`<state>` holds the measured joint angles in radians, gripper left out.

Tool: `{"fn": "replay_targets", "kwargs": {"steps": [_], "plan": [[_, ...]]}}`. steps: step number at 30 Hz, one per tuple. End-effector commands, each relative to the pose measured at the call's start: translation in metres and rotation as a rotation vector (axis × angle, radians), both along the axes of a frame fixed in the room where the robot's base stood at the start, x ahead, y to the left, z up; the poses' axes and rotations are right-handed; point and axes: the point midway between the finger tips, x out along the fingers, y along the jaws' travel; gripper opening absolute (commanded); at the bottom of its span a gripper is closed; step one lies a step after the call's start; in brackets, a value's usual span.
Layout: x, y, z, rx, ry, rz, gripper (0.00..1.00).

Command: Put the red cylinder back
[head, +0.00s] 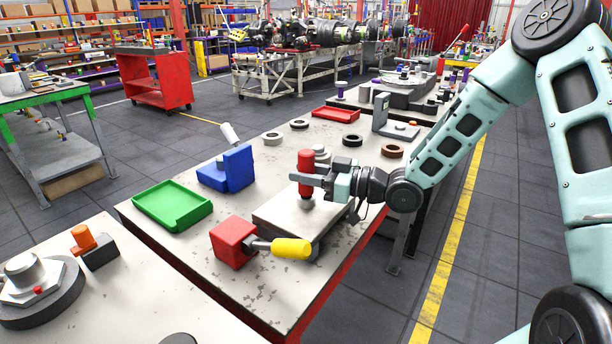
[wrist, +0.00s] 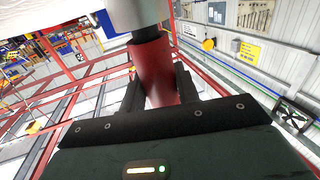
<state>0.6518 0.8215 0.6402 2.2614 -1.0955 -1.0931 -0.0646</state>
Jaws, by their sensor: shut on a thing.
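The red cylinder (head: 306,165) stands upright above the grey metal plate block (head: 275,212) on the table. It also shows in the wrist view (wrist: 154,75), between the two dark fingers. My gripper (head: 308,179) reaches in from the right and is shut on the cylinder; its fingers show in the wrist view (wrist: 160,92). A dark, narrower part and a grey piece (wrist: 136,14) show at the cylinder's end in the wrist view. In the head view a short grey part shows under the cylinder at the plate. I cannot tell whether the cylinder touches it.
A red block (head: 233,241) with a yellow handle (head: 291,248) is in front of the plate. A blue bracket (head: 228,170) and green tray (head: 171,205) are left. Several rings, a red tray (head: 336,115) and a grey bracket (head: 393,118) are behind. Bare tabletop shows at front left.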

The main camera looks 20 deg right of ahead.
Motion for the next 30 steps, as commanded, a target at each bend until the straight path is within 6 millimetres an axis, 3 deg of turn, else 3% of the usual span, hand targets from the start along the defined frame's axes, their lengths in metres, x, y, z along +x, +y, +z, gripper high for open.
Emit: {"fn": "replay_targets", "kwargs": {"steps": [16,17,18,30], "plan": [[0.0,0.001,-0.012,0.001,-0.003,0.001,0.0],[0.0,0.0,-0.011,0.0,-0.002,0.0,0.4],[0.0,0.0,-0.011,0.0,-0.001,0.0,0.51],[-0.002,-0.003,-0.012,-0.001,-0.002,-0.001,0.53]]}}
